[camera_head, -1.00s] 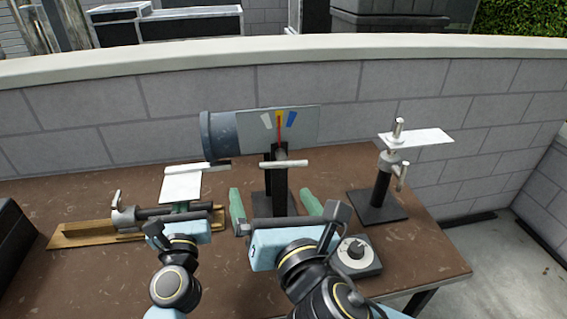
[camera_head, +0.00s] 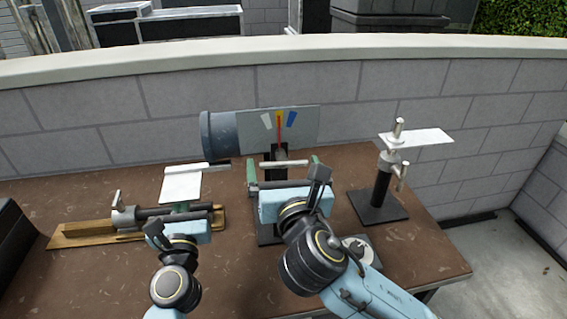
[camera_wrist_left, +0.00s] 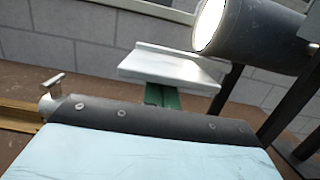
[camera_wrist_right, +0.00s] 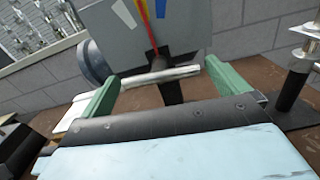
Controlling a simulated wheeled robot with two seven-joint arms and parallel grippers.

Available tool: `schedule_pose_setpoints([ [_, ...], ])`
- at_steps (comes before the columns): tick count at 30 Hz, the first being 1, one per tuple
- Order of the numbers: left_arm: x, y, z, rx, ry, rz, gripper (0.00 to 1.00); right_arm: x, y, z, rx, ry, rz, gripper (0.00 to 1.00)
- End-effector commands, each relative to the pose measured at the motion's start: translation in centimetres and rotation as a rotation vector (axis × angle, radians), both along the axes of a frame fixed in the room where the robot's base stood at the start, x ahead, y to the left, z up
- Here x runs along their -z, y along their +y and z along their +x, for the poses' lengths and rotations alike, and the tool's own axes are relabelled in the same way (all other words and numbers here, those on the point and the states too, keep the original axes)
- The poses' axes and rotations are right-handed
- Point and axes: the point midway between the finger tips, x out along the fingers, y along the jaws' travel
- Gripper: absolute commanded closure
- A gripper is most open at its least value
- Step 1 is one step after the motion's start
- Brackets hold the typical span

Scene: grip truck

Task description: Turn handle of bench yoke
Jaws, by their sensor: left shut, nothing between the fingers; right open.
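The bench yoke appears to be the central device, a grey drum (camera_head: 220,135) with a flat dial plate (camera_head: 305,122), red pointer and colour marks. Its pale crossbar handle (camera_head: 284,163) lies almost level on a dark post. My right gripper (camera_head: 283,169) is open, its green fingers on either side of the bar. In the right wrist view the bar (camera_wrist_right: 160,77) spans the space between the fingertips; contact cannot be told. My left gripper (camera_head: 180,206) is shut and empty at the left, its green fingers (camera_wrist_left: 162,96) together in front of a white plate (camera_wrist_left: 170,68).
A metal clamp (camera_head: 124,217) on a wooden base (camera_head: 75,236) lies at the left. A stand with a white plate (camera_head: 425,138) and side lever (camera_head: 402,178) stands at the right. A dial box (camera_head: 372,255) is partly behind my right arm. A block wall (camera_head: 70,120) backs the table.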

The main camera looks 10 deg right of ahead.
Motion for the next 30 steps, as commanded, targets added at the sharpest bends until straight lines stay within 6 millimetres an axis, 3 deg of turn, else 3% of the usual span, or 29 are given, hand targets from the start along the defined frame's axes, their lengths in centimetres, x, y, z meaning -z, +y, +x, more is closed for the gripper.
schedule_pose_setpoints([
  [5, -0.07, 0.00, 0.02, 0.000, -0.001, 0.000, 1.00, -0.01, -0.02, 1.37, 0.001, 0.000, 0.001, 0.00],
  [14, -0.07, 0.00, 0.02, 0.000, -0.001, 0.000, 1.00, 0.00, 0.00, 1.53, 0.000, 0.001, 0.001, 0.00],
  [23, -0.07, 0.01, 0.01, 0.000, -0.001, 0.000, 1.00, 0.01, -0.02, 1.50, 0.001, 0.001, 0.001, 0.39],
  [30, -0.06, 0.01, 0.01, 0.000, -0.001, 0.000, 1.00, 0.03, -0.01, 1.49, 0.001, 0.001, 0.019, 0.41],
])
